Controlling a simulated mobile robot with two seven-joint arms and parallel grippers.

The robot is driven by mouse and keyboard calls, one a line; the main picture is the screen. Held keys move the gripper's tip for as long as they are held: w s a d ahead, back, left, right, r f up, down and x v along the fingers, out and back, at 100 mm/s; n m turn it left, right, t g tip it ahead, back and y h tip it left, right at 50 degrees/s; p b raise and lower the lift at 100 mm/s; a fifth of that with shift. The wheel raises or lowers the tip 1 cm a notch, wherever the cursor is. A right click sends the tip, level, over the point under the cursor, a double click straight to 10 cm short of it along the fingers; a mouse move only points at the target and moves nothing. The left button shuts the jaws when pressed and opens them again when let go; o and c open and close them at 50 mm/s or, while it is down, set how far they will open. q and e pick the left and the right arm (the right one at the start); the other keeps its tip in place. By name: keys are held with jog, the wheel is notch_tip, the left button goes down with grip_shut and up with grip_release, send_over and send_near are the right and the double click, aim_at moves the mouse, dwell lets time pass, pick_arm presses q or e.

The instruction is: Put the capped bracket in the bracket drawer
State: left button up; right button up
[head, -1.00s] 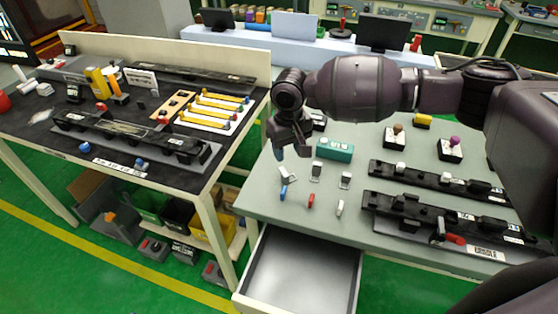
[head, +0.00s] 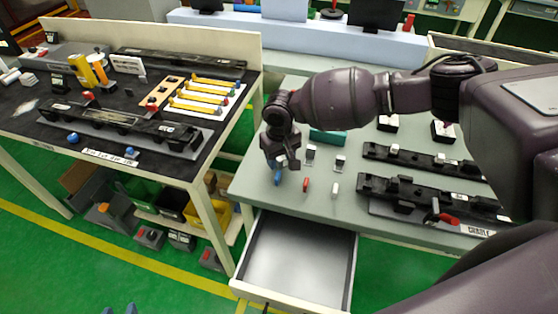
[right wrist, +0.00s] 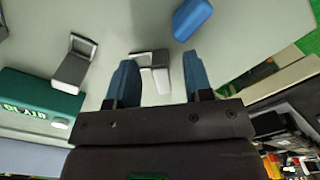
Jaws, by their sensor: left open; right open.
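Three small grey-and-white brackets stand in a row on the grey-green table; the middle one (head: 310,153) and right one (head: 340,163) show in the head view. The left one (right wrist: 152,62) is mostly hidden there by my right gripper (head: 281,162). In the right wrist view that bracket lies between and beyond the open fingers of my right gripper (right wrist: 159,75), which hold nothing. I cannot make out a cap on it. A blue piece (head: 277,177) lies just in front. The drawer (head: 298,262) is pulled out and empty. My left gripper (head: 118,309) shows only blue fingertips, open.
A red piece (head: 306,185) and a white piece (head: 334,189) lie in front of the other brackets. A teal box (head: 328,137) stands behind them. Black rails (head: 430,195) occupy the table's right. A black-topped bench (head: 60,140) stands left.

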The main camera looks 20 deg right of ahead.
jog(key=shift+f, duration=0.6)
grip_shut()
jog(key=shift+r, duration=0.15)
